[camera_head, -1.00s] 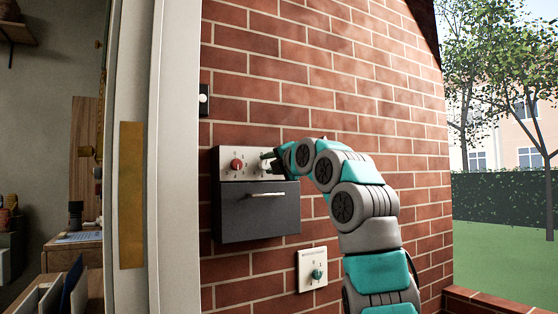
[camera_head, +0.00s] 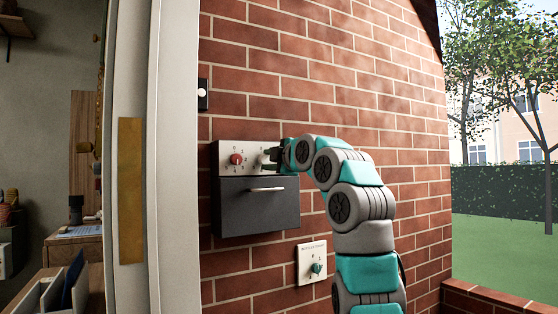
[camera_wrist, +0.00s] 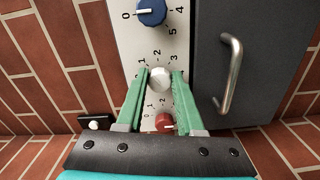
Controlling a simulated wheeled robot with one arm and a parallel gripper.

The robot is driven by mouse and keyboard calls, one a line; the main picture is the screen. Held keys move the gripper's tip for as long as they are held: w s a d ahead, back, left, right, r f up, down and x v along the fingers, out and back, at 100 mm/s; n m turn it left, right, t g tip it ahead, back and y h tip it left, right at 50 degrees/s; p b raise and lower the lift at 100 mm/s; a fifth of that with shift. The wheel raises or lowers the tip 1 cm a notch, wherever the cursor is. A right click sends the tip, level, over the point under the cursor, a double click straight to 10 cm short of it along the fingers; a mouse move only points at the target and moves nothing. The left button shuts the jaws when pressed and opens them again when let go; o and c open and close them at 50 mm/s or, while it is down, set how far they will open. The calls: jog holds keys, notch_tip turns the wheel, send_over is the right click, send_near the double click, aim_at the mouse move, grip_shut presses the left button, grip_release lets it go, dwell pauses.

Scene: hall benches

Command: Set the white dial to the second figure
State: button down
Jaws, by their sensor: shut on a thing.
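I cannot make out the dial's pointer mark. In the head view my gripper (camera_head: 274,157) is at the right part of the panel and mostly covers the white dial.
A red dial (camera_head: 236,159) and a blue dial (camera_wrist: 151,12) sit on the same panel, either side of the white one. A dark box with a bar handle (camera_head: 266,189) is directly below. A separate plate with a teal dial (camera_head: 316,268) is lower right.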

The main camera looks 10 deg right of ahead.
jog(key=m, duration=0.2)
jog(key=m+b, duration=0.1)
jog(key=shift+s+a+r+m, duration=0.25)
jog(key=shift+r+m, duration=0.05)
jog(key=m, duration=0.2)
jog(key=shift+r+m+b, duration=0.1)
jog(key=shift+m+b, duration=0.3)
jog(key=shift+d+r+m, duration=0.1)
jog(key=shift+m, duration=0.9)
jog(key=shift+d+m, duration=0.1)
jog(key=shift+m, duration=0.7)
jog(key=shift+d+r, duration=0.1)
jog(key=shift+r, duration=0.05)
jog(key=shift+w+f, duration=0.15)
jog(key=shift+f, duration=0.15)
jog(key=shift+a+m, duration=0.35)
jog(key=shift+m, duration=0.05)
